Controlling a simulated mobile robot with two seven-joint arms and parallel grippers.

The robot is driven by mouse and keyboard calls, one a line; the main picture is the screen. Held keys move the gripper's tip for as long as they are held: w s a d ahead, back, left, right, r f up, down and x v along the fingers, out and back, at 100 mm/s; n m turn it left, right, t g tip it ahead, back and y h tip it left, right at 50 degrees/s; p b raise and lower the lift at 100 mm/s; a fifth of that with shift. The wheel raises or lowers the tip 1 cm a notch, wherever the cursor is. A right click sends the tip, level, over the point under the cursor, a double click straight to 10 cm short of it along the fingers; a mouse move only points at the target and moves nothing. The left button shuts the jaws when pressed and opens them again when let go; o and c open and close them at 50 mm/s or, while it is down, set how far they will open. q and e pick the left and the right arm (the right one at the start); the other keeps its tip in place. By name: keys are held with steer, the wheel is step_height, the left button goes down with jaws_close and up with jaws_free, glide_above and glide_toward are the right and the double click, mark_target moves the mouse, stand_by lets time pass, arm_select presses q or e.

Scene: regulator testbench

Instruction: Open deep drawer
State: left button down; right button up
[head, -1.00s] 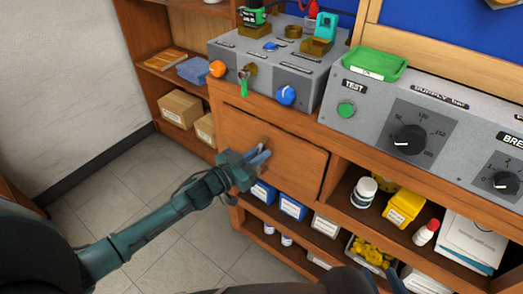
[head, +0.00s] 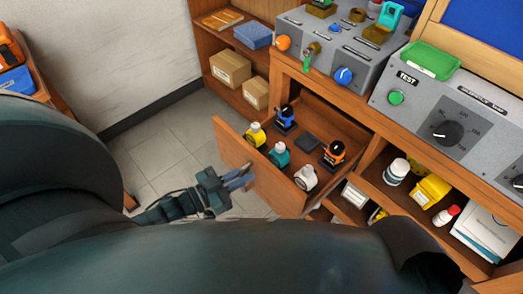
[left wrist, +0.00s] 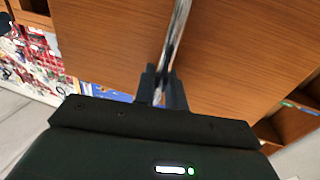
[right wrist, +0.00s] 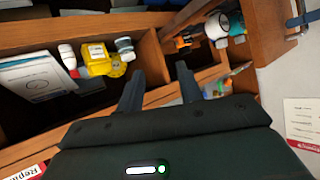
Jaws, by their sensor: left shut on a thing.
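The deep drawer (head: 232,148) is pulled well out of the wooden bench in the head view. My left gripper (head: 240,179) is at the outer side of the drawer front. In the left wrist view its fingers (left wrist: 162,88) are shut on the metal drawer handle (left wrist: 177,35), against the wooden front (left wrist: 110,45). My right gripper (right wrist: 160,88) is open and empty in the right wrist view, near the shelves beside the drawer.
The bench shelf right of the drawer holds a white bottle (head: 398,168), a yellow container (head: 431,190) and papers (head: 490,225). Cardboard boxes (head: 230,70) stand on the shelf behind. Tiled floor (head: 165,150) is clear left of the drawer. The grey test panel (head: 455,110) sits above.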

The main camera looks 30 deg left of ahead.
arm_select(q)
steer(key=d+p+v, duration=0.1)
steer(key=v, duration=0.6)
steer(key=shift+s, duration=0.25)
arm_select(e)
steer(key=shift+s+d+r+n, duration=0.15)
steer(key=shift+s+r+n, duration=0.15)
steer(key=shift+r, duration=0.05)
arm_select(q)
steer(key=shift+d, duration=0.1)
steer(key=c, duration=1.8)
jaws_free()
arm_select(e)
steer(key=shift+w, duration=0.1)
arm_select(q)
steer(key=v, duration=1.3)
arm_select(e)
steer(key=shift+w+f, duration=0.1)
steer(key=shift+f, duration=0.1)
arm_select(q)
steer(key=shift+s, duration=0.15)
